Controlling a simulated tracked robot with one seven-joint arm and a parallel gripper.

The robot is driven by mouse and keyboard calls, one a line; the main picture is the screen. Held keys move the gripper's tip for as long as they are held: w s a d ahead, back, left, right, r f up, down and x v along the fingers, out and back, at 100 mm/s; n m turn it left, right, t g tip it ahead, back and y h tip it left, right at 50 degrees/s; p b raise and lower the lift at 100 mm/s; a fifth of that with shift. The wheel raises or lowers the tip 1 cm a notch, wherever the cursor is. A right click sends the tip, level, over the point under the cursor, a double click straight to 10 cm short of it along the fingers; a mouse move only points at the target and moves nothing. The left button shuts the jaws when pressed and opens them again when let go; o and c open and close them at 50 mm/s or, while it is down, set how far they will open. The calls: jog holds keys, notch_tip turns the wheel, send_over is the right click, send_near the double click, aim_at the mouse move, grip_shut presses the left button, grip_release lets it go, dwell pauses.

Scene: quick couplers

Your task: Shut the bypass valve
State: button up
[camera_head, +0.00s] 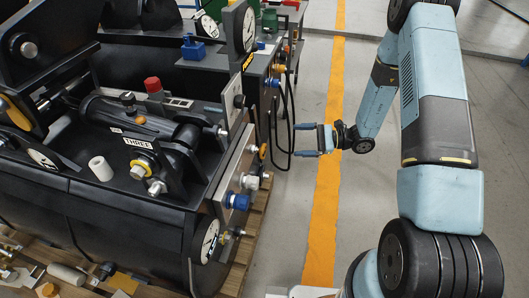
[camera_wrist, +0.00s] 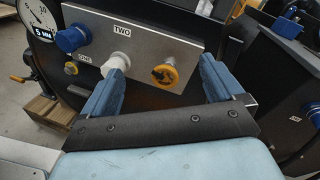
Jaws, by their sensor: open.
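The wrist view shows a grey metal panel (camera_wrist: 140,40) marked TWO. A yellow knob with dark markings (camera_wrist: 166,75) sits on it, apparently on a pale stem. No label names the bypass valve, so I cannot tell whether this knob is it. My gripper (camera_wrist: 163,68) is open and empty, its blue fingers pointing at the panel, with the yellow knob between them in the picture, nearer the right finger. The distance to the knob is unclear. In the head view my gripper (camera_head: 302,140) hangs over the floor right of the machines, pointing left.
A blue cap (camera_wrist: 72,39) and a white fitting (camera_wrist: 118,59) are left of the knob. A black machine marked THREE (camera_head: 138,143) fills the head view's left. Black hoses (camera_head: 284,125) hang left of my gripper. Floor around the yellow stripe (camera_head: 325,200) is clear.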

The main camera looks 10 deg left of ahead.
aim_at(266, 152)
notch_tip(266, 152, down, 10)
jog(key=m+t, duration=0.4)
jog(key=shift+y, duration=0.3)
jog(key=a, duration=0.4)
jog(key=w+a, duration=0.1)
jog(key=a, duration=0.4)
jog(key=w+a, duration=0.1)
jog(key=a, duration=0.3)
jog(key=shift+w+a, duration=0.15)
jog(key=shift+a, duration=0.15)
jog(key=shift+c, duration=0.2)
jog(key=c, duration=0.9)
